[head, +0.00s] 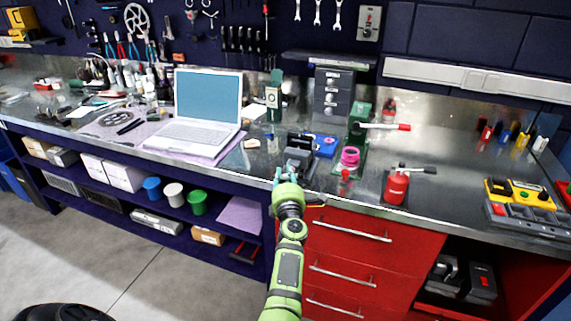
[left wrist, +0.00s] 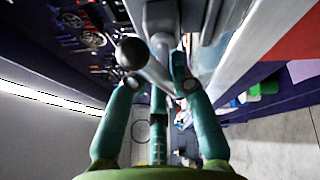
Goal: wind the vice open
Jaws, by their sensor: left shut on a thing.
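The dark grey vice (head: 299,152) sits at the front edge of the metal bench top, right of the laptop. My left gripper (head: 286,174) is in front of the vice, its teal fingers up against it. In the left wrist view, the left gripper (left wrist: 156,76) is shut on the vice handle (left wrist: 155,68), a grey bar with a black ball knob (left wrist: 131,53) at one end. The bar lies slanted between the fingers. In the head view the gripper hides most of the handle, and the jaw gap is too small to judge. My right gripper is not in view.
A white laptop (head: 205,100) stands left of the vice. A blue box (head: 325,146), a green stand (head: 358,125) and a red canister (head: 396,187) stand to its right. Red drawers (head: 350,250) lie below the bench edge. The floor in front is clear.

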